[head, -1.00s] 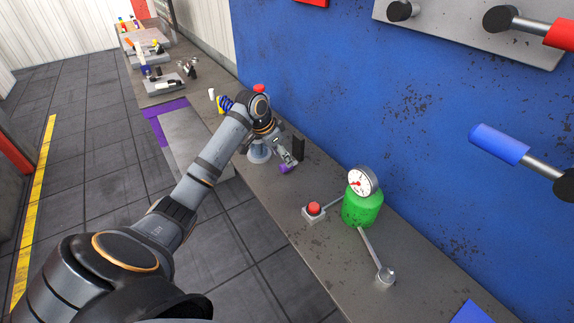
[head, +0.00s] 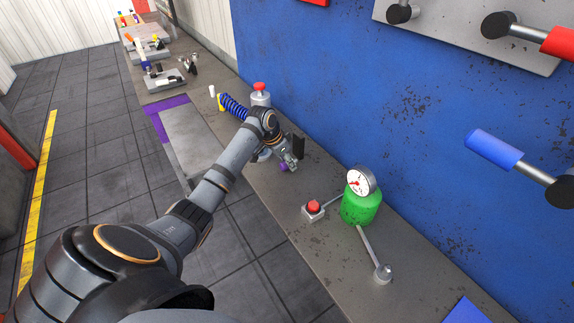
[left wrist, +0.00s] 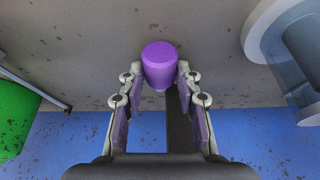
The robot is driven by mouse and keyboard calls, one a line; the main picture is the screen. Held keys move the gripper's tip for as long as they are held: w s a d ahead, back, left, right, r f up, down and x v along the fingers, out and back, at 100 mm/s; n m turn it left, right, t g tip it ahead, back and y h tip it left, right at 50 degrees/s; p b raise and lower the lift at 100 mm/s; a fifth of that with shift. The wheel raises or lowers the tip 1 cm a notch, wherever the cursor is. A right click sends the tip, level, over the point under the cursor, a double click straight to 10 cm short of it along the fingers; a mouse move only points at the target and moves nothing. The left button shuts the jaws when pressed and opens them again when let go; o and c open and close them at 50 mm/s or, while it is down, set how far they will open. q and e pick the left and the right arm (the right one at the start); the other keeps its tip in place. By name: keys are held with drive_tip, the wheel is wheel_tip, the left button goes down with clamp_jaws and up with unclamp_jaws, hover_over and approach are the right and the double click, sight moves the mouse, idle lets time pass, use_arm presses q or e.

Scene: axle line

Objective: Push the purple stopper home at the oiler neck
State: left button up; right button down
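The purple stopper (head: 284,167) is at the fingertips of my left gripper (head: 291,165), low over the bench. In the left wrist view the stopper (left wrist: 160,62) sits between the two fingertips (left wrist: 160,78), which close in on both its sides. A pale grey-blue round body (head: 262,155), probably the oiler, stands just left of the gripper, partly hidden by my arm. It also shows at the right of the left wrist view (left wrist: 300,45), apart from the stopper. Its neck cannot be made out. My right gripper is not in view.
A green gauge canister (head: 361,208) and a red push button (head: 314,207) stand on the bench to the right. A blue spring (head: 235,107) and a red-topped cylinder (head: 261,98) stand behind my arm. The blue wall (head: 330,110) rises close behind the bench.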

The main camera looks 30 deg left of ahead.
use_arm(q)
clamp_jaws()
drive_tip(key=shift+r, duration=0.15)
drive_tip(key=shift+w+r+b, duration=0.1)
drive_tip(key=shift+r+b, duration=0.15)
drive_tip(key=shift+b, duration=0.1)
drive_tip(key=v, duration=0.1)
drive_tip(key=b+v, duration=0.1)
drive_tip(key=v, duration=0.1)
drive_tip(key=shift+w+d, duration=0.25)
drive_tip(key=shift+d, duration=0.05)
drive_tip(key=s+d+r+b, duration=0.3)
drive_tip(key=s+d+r, duration=0.3)
drive_tip(key=s+r, duration=0.3)
drive_tip(key=s, duration=0.3)
drive_tip(key=shift+r+b, duration=0.25)
drive_tip(key=shift+b, duration=0.15)
drive_tip(key=shift+s+d+f, duration=0.1)
